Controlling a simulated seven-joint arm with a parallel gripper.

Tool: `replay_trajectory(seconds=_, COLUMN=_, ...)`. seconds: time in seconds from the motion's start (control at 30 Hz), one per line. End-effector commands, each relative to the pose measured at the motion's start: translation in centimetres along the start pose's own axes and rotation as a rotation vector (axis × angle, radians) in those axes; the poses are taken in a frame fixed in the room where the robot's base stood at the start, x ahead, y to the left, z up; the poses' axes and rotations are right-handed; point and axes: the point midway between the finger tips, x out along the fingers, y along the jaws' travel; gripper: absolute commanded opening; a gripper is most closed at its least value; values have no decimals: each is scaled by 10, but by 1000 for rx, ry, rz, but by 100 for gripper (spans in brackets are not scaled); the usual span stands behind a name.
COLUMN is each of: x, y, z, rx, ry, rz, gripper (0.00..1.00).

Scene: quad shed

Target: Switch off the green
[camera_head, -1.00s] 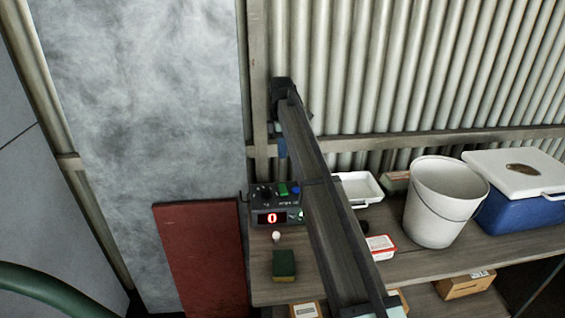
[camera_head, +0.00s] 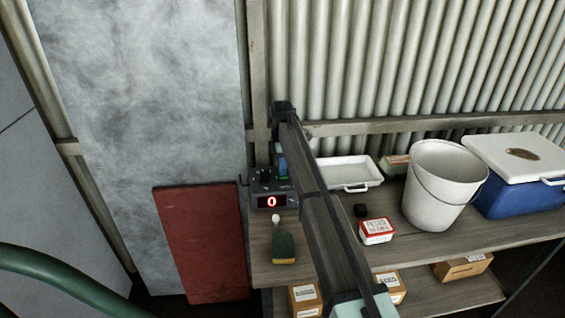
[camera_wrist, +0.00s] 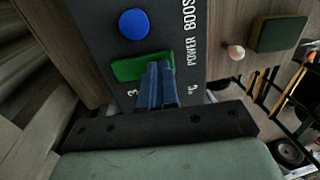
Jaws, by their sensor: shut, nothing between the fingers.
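A dark control box (camera_head: 263,203) stands on the shelf against the wall, with a lit red display reading 0. In the wrist view its face (camera_wrist: 188,62) shows a green rocker switch (camera_wrist: 126,68), a round blue button (camera_wrist: 134,24) and the white lettering POWER BOOST. My gripper (camera_wrist: 161,70) is shut and empty. Its blue fingertips lie over the right part of the green switch and hide some of it. I cannot tell whether they touch it. In the head view my arm covers the box's right side.
A green-and-yellow sponge (camera_head: 284,248) and a small pale knob-like thing (camera_head: 275,219) lie in front of the box. To the right are a white tray (camera_head: 345,172), a red-and-white tub (camera_head: 376,231), a white bucket (camera_head: 440,185) and a blue cooler (camera_head: 520,208). A red board (camera_head: 205,245) leans left.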

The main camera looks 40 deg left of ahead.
Motion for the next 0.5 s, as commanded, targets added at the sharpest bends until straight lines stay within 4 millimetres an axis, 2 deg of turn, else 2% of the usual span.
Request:
replay_trajectory(seconds=0.33, x=1, y=0, z=0, rx=0, ry=0, rz=3, gripper=0)
replay_trajectory(seconds=0.5, x=6, y=-5, z=0, rx=0, ry=0, rz=73, gripper=0)
